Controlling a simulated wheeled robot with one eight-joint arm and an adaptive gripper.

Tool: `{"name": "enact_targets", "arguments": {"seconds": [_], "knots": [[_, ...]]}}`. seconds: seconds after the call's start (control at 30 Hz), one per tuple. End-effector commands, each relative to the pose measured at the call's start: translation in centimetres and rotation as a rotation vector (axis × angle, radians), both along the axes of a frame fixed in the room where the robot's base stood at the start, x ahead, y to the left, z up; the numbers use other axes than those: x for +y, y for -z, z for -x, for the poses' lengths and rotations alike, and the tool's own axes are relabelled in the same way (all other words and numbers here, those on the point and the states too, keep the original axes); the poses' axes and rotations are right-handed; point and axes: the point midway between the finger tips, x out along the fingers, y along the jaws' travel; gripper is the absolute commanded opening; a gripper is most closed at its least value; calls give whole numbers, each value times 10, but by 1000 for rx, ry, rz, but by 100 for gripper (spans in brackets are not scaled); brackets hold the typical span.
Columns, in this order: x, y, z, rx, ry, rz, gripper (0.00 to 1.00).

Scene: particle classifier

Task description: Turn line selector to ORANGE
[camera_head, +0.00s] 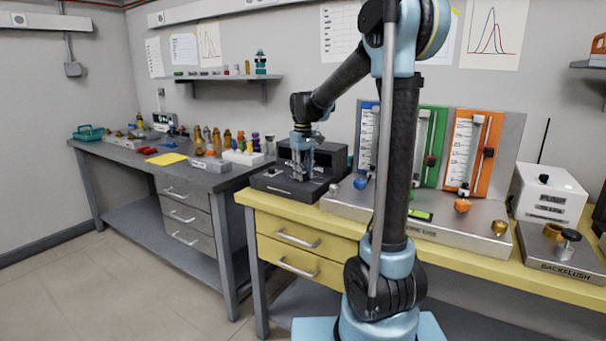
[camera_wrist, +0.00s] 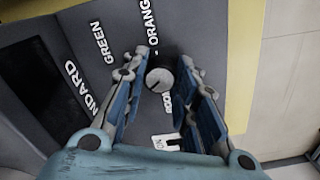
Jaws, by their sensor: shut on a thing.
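Another label below the knob is partly hidden. My gripper (camera_wrist: 164,70) has its two blue-padded fingers on either side of the knob, shut on it. I cannot tell where the knob points. In the head view my gripper (camera_head: 304,166) is over the dark selector box (camera_head: 287,193), and the knob is hidden.
Right of the box on the yellow bench (camera_head: 262,217) stands a steel unit (camera_head: 350,210) with blue, green and orange flowmeter panels (camera_head: 473,152). My arm partly covers it. The grey bench (camera_head: 110,146) at left carries bottles and a yellow sheet (camera_head: 166,159).

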Motion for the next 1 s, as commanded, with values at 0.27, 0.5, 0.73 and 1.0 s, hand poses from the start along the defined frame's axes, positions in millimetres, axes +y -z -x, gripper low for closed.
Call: {"name": "enact_targets", "arguments": {"seconds": [0.27,0.5,0.73,1.0], "knots": [[-1,-1,-2,-3,264,2,3],[0,-1,-2,-3,492,2,3],[0,-1,-2,-3,710,2,3],[0,-1,-2,-3,966,1,3]]}}
